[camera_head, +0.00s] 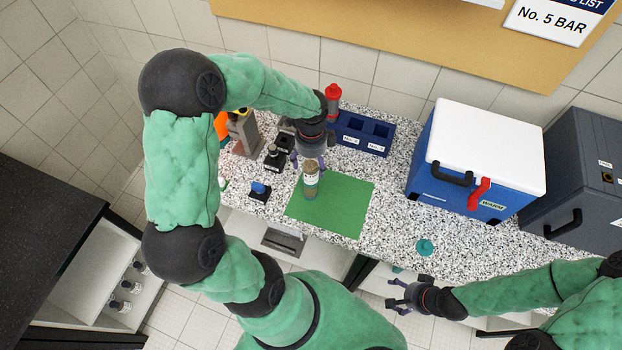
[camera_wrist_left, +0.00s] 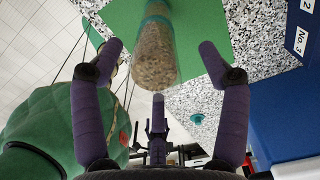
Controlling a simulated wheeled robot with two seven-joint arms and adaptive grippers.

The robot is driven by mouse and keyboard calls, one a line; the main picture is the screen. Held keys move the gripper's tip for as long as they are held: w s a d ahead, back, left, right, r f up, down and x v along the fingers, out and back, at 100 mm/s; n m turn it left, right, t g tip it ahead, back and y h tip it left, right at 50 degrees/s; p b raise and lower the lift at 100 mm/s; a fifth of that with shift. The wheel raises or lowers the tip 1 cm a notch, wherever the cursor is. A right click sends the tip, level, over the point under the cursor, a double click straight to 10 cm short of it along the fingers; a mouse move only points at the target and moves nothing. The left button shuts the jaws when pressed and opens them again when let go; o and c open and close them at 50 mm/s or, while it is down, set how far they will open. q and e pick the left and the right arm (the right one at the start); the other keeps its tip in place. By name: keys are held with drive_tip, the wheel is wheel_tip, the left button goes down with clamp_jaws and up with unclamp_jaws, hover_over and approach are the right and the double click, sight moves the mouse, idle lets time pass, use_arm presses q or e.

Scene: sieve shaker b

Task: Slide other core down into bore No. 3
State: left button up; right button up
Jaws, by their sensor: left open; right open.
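A grainy grey-brown core (camera_head: 311,183) with a teal band stands on the green mat (camera_head: 345,205). It also shows in the left wrist view (camera_wrist_left: 153,60), in line with the gap between the fingers. My left gripper (camera_head: 308,163) is open at the core's upper end, and no finger visibly touches it. The blue block (camera_head: 362,147) with dark square bores stands behind the mat; bore No. 3 (camera_head: 381,131) looks empty. My arm hides the block's left part. My right gripper (camera_head: 405,297) is open and empty near the counter's front edge.
A red-topped item (camera_head: 333,95) stands by the block. Small dark items (camera_head: 273,158) and a blue-topped one (camera_head: 260,190) are left of the mat. A blue cooler (camera_head: 460,190) with a white lid stands right. A teal disc (camera_head: 425,247) lies near the front edge.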

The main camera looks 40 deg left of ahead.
sight(311, 180)
use_arm(q)
drive_tip(key=f, duration=0.3)
drive_tip(key=shift+s+d+f, duration=0.15)
drive_tip(key=shift+s+f, duration=0.15)
drive_tip(key=shift+s, duration=0.05)
drive_tip(key=shift+w+f, duration=0.1)
drive_tip(key=shift+f, duration=0.25)
clamp_jaws()
drive_tip(key=shift+r, duration=0.1)
